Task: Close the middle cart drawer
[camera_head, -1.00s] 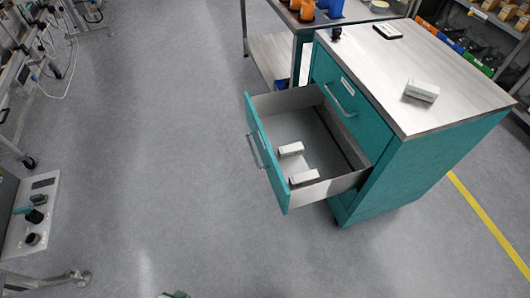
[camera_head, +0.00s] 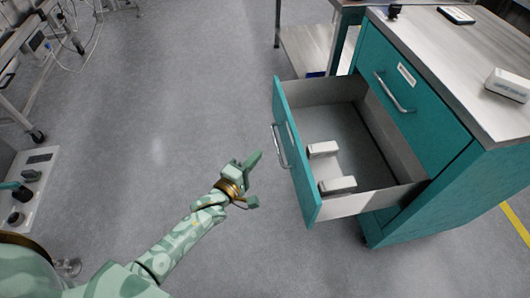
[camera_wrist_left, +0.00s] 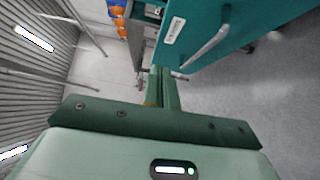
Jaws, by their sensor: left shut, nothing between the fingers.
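The middle cart drawer (camera_head: 348,208) is pulled far out of the teal cart (camera_head: 430,220) in the head view. Its teal front (camera_head: 299,165) faces left and carries a metal bar handle (camera_head: 279,146). Two small white boxes, one nearer the back (camera_head: 322,149) and one nearer the front (camera_head: 337,185), lie inside. My left gripper (camera_head: 256,158) is shut and empty, left of the drawer front with a gap. In the left wrist view its closed fingers (camera_wrist_left: 161,84) point toward a teal front (camera_wrist_left: 205,25) with a white label and handle. My right gripper is out of view.
The top drawer (camera_head: 405,92) above is shut. A white box (camera_head: 508,84) and a dark-edged item (camera_head: 456,15) lie on the cart top. Open grey floor (camera_head: 190,90) lies left of the drawer. A bench with a lower shelf (camera_head: 305,48) stands behind.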

